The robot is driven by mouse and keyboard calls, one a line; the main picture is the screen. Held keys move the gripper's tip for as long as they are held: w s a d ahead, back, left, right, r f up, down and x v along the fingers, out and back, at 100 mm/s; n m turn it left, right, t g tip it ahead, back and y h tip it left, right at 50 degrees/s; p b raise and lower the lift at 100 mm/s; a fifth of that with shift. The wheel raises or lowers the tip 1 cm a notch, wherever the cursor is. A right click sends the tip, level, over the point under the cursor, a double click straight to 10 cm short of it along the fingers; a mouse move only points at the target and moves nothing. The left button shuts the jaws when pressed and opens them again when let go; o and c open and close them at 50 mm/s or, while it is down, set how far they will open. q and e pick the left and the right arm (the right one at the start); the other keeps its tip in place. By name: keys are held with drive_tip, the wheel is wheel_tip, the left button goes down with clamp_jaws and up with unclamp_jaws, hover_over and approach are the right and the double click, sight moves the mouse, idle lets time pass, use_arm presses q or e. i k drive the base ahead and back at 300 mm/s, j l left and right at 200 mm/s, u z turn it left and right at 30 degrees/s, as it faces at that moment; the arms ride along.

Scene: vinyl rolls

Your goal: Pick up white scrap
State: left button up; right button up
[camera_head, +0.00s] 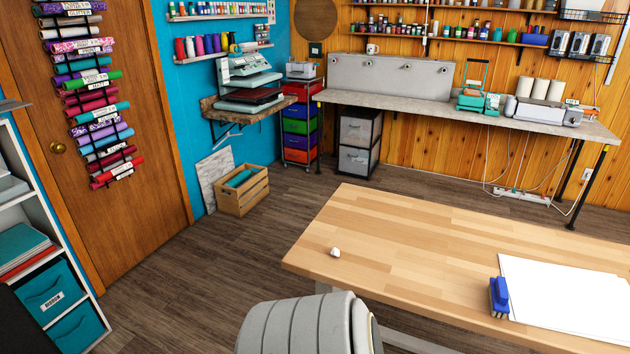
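A small crumpled white scrap (335,252) lies on the light wooden table (430,245), close to its left edge. Nothing touches it and it is fully visible. Neither my left nor my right gripper shows in the head view.
White sheets (565,300) and a blue object (499,297) lie on the table's right part. A grey ribbed form, apparently a chair back (305,325), stands at the near edge. A wooden crate (242,190) sits by the wall. Floor (200,275) left of the table is clear.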

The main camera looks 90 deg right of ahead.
sight(335, 252)
drive_tip(key=z, duration=2.9)
